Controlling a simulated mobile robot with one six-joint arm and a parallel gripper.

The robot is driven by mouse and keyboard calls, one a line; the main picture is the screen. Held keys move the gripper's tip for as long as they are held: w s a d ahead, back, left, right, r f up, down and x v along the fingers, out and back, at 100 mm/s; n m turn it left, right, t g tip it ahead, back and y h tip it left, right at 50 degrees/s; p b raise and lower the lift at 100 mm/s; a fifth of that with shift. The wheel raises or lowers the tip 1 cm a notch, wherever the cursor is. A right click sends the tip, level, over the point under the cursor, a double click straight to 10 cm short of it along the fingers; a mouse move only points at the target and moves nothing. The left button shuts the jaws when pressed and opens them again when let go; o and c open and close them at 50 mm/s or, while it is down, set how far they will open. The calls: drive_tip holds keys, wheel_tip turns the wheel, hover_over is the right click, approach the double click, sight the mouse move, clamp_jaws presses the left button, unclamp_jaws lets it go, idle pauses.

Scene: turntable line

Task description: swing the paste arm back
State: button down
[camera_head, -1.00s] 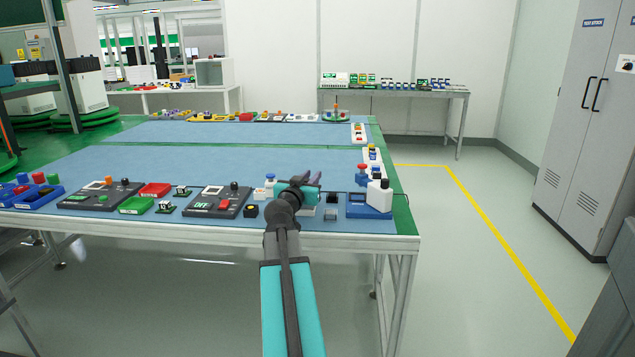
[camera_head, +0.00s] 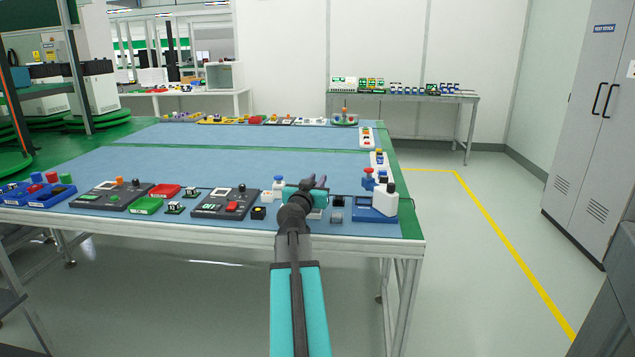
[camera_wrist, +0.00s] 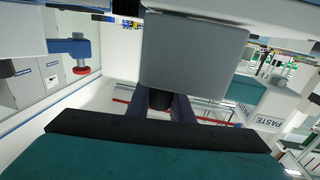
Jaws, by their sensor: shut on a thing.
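My gripper (camera_head: 315,183) is low over the near right part of the blue-topped bench and hides what it holds in the head view. In the wrist view its two dark fingers (camera_wrist: 172,106) are shut on a dark round knob (camera_wrist: 160,98), just under a large grey block (camera_wrist: 192,50). A white label reading PASTE (camera_wrist: 270,121) sits to the right, beside a teal block (camera_wrist: 247,92). I take the knob to be part of the paste arm, but how it joins the arm is hidden.
A blue station with white bottles (camera_head: 374,212) stands right of my gripper. A black control panel (camera_head: 225,203) and a small white bottle with a blue cap (camera_head: 279,186) are to the left. The bench's middle (camera_head: 220,165) is clear.

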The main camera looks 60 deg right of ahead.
idle(0.5)
drive_tip(key=c, duration=1.6)
unclamp_jaws()
drive_tip(key=shift+d+f, duration=0.15)
drive_tip(key=shift+o, duration=0.2)
drive_tip(key=shift+v, duration=2.95)
drive_tip(key=shift+b, duration=0.5)
drive_tip(key=b+v, duration=0.3)
drive_tip(key=b, duration=0.2)
